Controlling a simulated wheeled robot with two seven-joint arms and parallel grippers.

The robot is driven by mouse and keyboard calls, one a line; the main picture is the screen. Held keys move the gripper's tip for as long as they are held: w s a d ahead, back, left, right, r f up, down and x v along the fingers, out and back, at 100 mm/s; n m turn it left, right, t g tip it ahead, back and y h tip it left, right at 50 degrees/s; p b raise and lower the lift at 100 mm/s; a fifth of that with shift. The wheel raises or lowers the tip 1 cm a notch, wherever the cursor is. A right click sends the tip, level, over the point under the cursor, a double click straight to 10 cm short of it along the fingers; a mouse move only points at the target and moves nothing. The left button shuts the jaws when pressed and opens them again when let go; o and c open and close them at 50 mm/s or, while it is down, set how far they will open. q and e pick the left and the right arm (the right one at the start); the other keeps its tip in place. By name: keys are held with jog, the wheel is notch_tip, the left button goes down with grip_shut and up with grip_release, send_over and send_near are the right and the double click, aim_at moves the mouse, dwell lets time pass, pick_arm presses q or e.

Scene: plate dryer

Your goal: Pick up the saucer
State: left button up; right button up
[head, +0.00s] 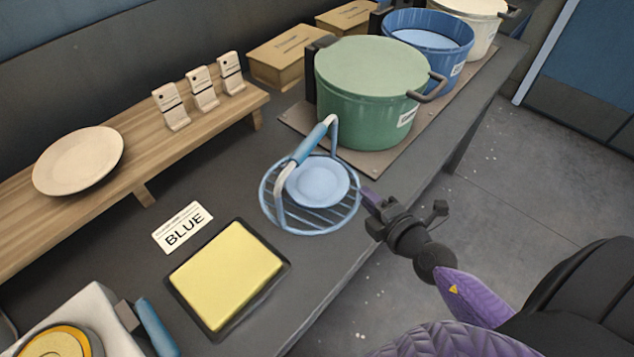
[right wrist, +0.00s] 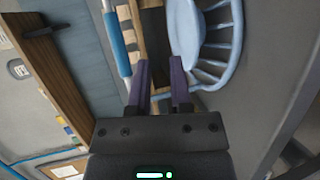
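A light blue saucer (head: 317,183) lies in a round blue wire rack (head: 298,231) with a raised handle, on the dark counter. In the right wrist view the saucer (right wrist: 184,30) shows edge-on ahead of the right-hand finger, with the rack's wires (right wrist: 222,70) beside it. My right gripper (head: 370,196) is at the rack's right rim, a little apart from the saucer. In the right wrist view its two purple fingers (right wrist: 160,68) are apart with nothing held between them. My left gripper is not in view.
A green pot (head: 365,90) stands behind the rack, with a blue pot (head: 428,45) farther back. A yellow block on a dark tray (head: 287,268) and a BLUE card (head: 183,228) lie to the left. A wooden shelf (head: 150,160) holds a cream plate (head: 78,160).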

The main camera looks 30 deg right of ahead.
aim_at(342, 192)
jog(key=f, duration=0.1)
jog(key=f+n+g, duration=0.1)
jog(key=f+n, duration=0.1)
jog(key=shift+d+f+g+y, duration=0.3)
jog(key=shift+d+f+g, duration=0.05)
jog(key=shift+g, duration=0.05)
jog(key=b+x, duration=0.1)
jog(key=x, duration=0.2)
jog(key=b+x, duration=0.1)
jog(key=x, duration=0.2)
jog(key=a+b+x, duration=0.1)
jog(key=b+x, duration=0.1)
jog(key=shift+w+f, duration=0.25)
jog(key=shift+w, duration=0.05)
jog(key=shift+r, duration=0.1)
grip_shut()
